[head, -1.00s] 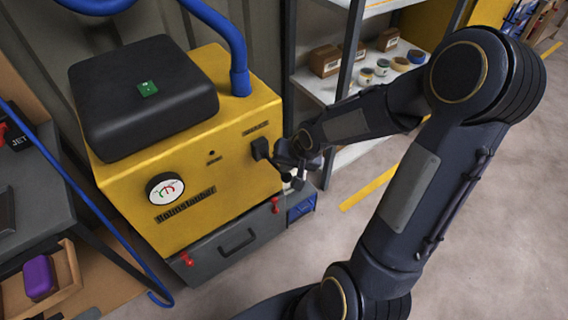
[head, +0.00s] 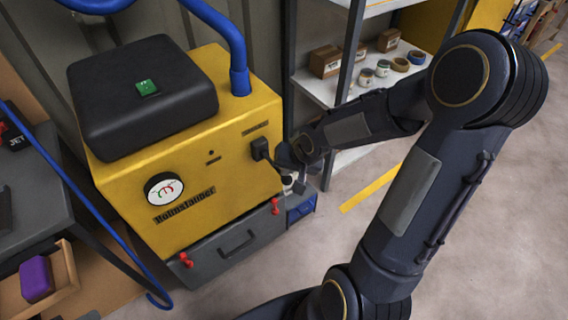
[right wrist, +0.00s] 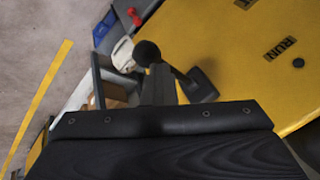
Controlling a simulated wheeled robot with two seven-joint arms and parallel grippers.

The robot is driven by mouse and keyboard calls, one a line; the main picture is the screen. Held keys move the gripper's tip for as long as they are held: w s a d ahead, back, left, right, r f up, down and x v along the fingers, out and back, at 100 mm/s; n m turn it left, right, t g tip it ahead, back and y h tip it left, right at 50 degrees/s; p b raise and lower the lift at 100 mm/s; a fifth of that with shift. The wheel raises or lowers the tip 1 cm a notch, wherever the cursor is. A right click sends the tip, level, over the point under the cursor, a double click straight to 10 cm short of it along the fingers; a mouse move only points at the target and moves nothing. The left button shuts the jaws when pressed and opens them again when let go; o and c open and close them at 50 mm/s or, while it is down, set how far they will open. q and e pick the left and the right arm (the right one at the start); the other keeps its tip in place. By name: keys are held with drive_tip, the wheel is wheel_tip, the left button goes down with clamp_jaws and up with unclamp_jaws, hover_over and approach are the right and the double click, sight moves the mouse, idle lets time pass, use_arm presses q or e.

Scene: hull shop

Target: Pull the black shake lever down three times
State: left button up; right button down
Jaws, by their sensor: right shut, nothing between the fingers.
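The yellow machine (head: 205,150) has a black shake lever (head: 261,149) on its right side. The lever's dark arm slopes down and right from its mount toward my right gripper (head: 293,180). In the right wrist view the lever's round black knob (right wrist: 147,53) shows just past the grey fingers of my right gripper (right wrist: 160,72), and its square mount (right wrist: 203,86) sits on the yellow panel. The gripper is shut and empty, close by the lever; whether it touches the knob I cannot tell. My left gripper is not in view.
A grey drawer unit (head: 225,245) with red knobs is below. A shelf (head: 325,90) with boxes and tape rolls stands behind my right arm. A blue hose (head: 237,50) rises above. Open floor lies at right.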

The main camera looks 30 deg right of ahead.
drive_tip(key=shift+s+f+b, duration=0.25)
drive_tip(key=shift+f+b, duration=0.15)
drive_tip(key=shift+f, duration=0.15)
idle(0.4)
drive_tip(key=shift+r, duration=0.15)
idle(0.4)
drive_tip(key=shift+w+r+p, duration=0.4)
drive_tip(key=shift+r+p, duration=0.3)
drive_tip(key=shift+r, duration=0.3)
drive_tip(key=shift+w+r+p, duration=0.4)
drive_tip(key=shift+r+p, duration=0.3)
drive_tip(key=shift+r, duration=0.25)
drive_tip(key=shift+w+r+p, duration=0.4)
drive_tip(key=shift+r+p, duration=0.3)
drive_tip(key=shift+r, duration=0.3)
drive_tip(key=r+p, duration=0.1)
drive_tip(key=w+r+p, duration=0.1)
drive_tip(key=r, duration=0.1)
drive_tip(key=r+p, duration=0.1)
drive_tip(key=shift+w+a+r, duration=0.1)
drive_tip(key=shift+w+r, duration=0.25)
drive_tip(key=shift+r, duration=0.05)
